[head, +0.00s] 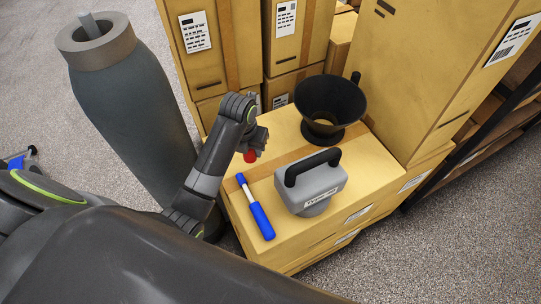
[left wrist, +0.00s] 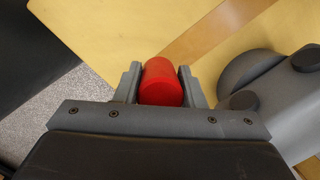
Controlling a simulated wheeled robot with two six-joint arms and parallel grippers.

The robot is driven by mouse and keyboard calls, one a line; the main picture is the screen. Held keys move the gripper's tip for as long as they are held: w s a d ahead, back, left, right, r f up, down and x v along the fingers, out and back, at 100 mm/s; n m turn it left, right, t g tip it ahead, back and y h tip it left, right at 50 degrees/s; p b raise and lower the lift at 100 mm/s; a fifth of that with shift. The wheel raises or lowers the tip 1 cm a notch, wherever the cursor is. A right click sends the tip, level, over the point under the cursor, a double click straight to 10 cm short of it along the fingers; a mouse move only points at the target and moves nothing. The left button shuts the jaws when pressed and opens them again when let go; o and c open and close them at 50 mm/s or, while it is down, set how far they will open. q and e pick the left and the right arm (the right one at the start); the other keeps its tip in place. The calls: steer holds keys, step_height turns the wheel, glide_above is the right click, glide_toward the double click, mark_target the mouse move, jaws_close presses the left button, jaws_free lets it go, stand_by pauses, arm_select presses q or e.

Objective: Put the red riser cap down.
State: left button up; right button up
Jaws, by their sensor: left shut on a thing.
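The red riser cap (head: 250,156) is a small red cylinder, seen in the head view at the end of my left arm. My left gripper (head: 254,145) is shut on it, over the top of a cardboard box (head: 365,180). In the left wrist view the cap (left wrist: 161,83) sits between the two grey fingers (left wrist: 160,85), with the box top (left wrist: 110,30) beyond it. I cannot tell whether the cap touches the box. My right gripper is not in view.
Taller boxes (head: 400,80) rise behind and right. A large dark cylinder (head: 130,110) stands left. Bare box top lies around the cap.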

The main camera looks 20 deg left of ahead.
arm_select(q)
step_height(320, 180, down, 6)
steer(key=shift+f, duration=0.35)
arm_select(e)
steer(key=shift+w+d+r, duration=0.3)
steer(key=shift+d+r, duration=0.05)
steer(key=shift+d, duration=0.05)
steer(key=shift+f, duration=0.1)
arm_select(q)
steer(key=o, duration=0.5)
steer(key=shift+f, duration=0.15)
steer(key=o, duration=0.5)
